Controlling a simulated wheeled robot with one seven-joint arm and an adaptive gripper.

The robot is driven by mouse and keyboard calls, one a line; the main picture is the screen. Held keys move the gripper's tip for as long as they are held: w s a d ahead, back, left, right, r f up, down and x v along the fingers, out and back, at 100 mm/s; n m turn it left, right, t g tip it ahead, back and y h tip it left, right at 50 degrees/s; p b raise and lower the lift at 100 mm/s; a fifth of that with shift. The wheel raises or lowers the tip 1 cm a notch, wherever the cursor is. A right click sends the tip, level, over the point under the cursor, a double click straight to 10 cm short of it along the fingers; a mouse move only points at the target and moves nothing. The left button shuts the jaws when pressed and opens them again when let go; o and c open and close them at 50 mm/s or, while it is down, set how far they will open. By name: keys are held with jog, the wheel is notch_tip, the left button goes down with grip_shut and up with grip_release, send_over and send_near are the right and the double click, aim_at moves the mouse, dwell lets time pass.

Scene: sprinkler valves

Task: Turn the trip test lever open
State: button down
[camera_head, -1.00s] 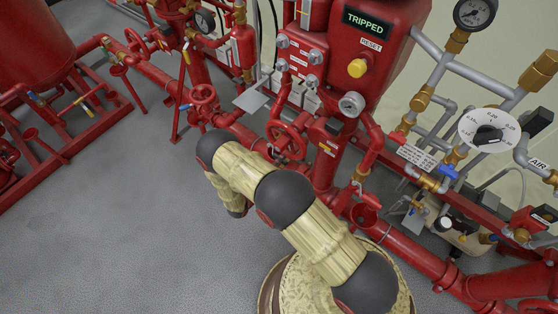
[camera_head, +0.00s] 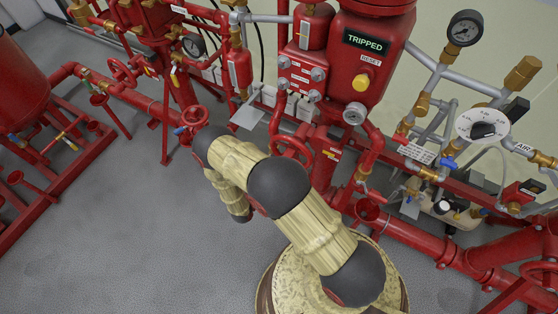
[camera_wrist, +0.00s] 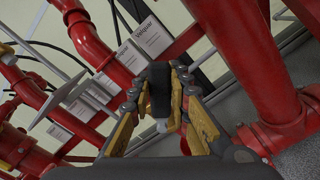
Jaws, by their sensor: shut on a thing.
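My gripper (camera_wrist: 162,98) shows in the wrist view, with its yellow-and-black fingers closed on a dark, block-shaped piece (camera_wrist: 159,86) with a small pale tip. The piece looks like a handle, but I cannot tell for sure that it is the trip test lever. In the head view my arm's bulky links hide the gripper and whatever it holds. The red valve panel (camera_head: 362,95) stands behind the arm, with a lit TRIPPED sign (camera_head: 366,42) and a yellow RESET knob (camera_head: 360,82).
Red pipes (camera_wrist: 255,60) run close to the gripper in the wrist view, with white labels (camera_wrist: 150,38) behind. Red handwheels (camera_head: 293,151), gauges (camera_head: 354,113) and brass-fitted pipework crowd the arm's far side. The grey floor (camera_head: 120,235) at left is clear.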

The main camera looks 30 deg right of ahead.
jog(key=w+n, duration=0.1)
jog(key=a+r+n, duration=0.1)
jog(key=n, duration=0.1)
jog(key=w+n, duration=0.1)
jog(key=shift+w+a+r, duration=0.35)
jog(key=shift+a, duration=0.05)
jog(key=shift+w+a+r+n, duration=0.1)
jog(key=shift+w+a+n, duration=0.4)
jog(key=shift+n, duration=0.5)
jog(key=shift+w+a+r+n, duration=0.1)
jog(key=shift+w+a+n, duration=0.15)
jog(key=shift+w+n, duration=0.55)
jog(key=shift+s+n, duration=0.15)
jog(key=shift+n, duration=0.15)
jog(key=c, duration=1.6)
grip_release()
jog(key=shift+c, duration=0.2)
jog(key=v, duration=1.2)
